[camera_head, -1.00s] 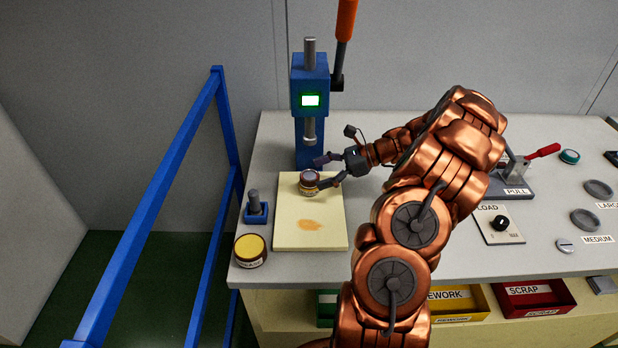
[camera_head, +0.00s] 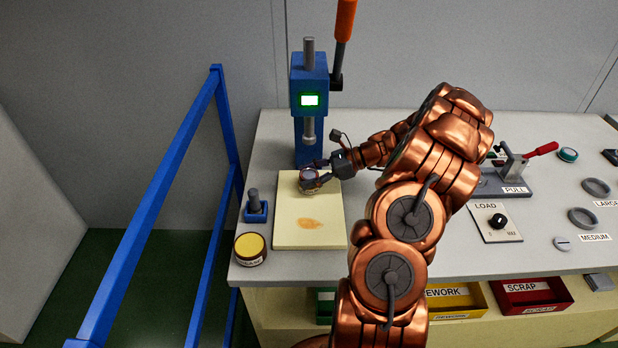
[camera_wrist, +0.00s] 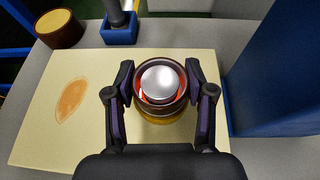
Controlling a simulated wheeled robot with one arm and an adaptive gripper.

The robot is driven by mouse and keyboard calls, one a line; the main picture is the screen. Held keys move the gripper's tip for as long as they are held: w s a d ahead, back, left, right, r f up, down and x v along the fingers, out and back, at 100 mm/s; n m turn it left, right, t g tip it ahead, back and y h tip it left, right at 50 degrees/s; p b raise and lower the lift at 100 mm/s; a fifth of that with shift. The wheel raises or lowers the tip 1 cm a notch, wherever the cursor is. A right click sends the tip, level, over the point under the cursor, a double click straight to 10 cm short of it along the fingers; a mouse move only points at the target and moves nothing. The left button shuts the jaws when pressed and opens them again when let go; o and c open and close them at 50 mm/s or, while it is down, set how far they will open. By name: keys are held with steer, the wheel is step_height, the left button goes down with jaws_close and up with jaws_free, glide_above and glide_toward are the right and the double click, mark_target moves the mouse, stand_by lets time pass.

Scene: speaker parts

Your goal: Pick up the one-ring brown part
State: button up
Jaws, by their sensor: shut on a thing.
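The brown part (camera_wrist: 160,112) is a round brown piece with a silvery dome on top and a reddish inside; a yellowish band shows below it. In the wrist view my gripper (camera_wrist: 159,84) has a finger on each side of it and is shut on it. In the head view my gripper (camera_head: 313,175) is around the part (camera_head: 308,174) at the back of the cream board (camera_head: 290,238). The fingers partly hide the part there. I cannot tell whether it touches the board, and its rings cannot be counted.
A blue press (camera_head: 309,90) stands just behind the board. A blue post block (camera_head: 256,208) and a yellow-topped jar (camera_head: 250,249) stand left of it. An orange stain marks the board. A clamp, load dial (camera_head: 497,221) and grey rings are at right.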

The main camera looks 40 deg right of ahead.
jaws_close()
steer(key=shift+r, duration=0.1)
